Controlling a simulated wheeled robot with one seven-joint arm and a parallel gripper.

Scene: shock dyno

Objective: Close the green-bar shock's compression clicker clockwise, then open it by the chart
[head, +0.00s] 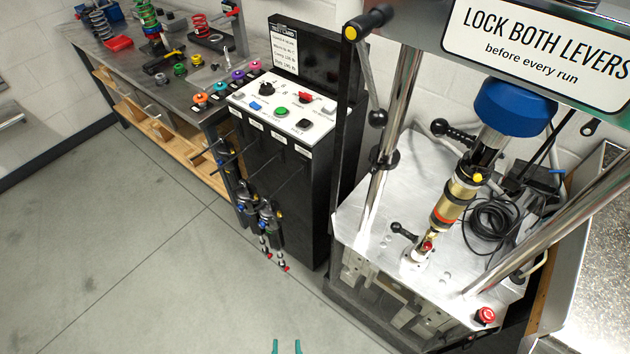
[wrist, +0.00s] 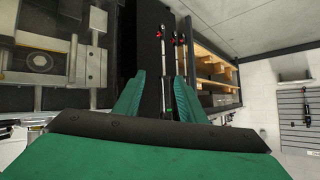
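My gripper (head: 287,347) shows as two teal fingertips at the bottom edge of the head view. It is open and empty, over bare floor. In the wrist view its fingers (wrist: 155,95) stand apart, with hanging shock shafts beyond them. A gold shock with an orange ring (head: 452,200) is mounted in the dyno. A white chart card (head: 284,48) is on the black panel; its lines are too small to read.
The control cabinet (head: 295,110) has several knobs and buttons on top. A workbench (head: 170,75) with springs and coloured parts stands at the left. The dyno plate (head: 365,225) has black lever handles and a red stop button (head: 486,315). The floor at left is clear.

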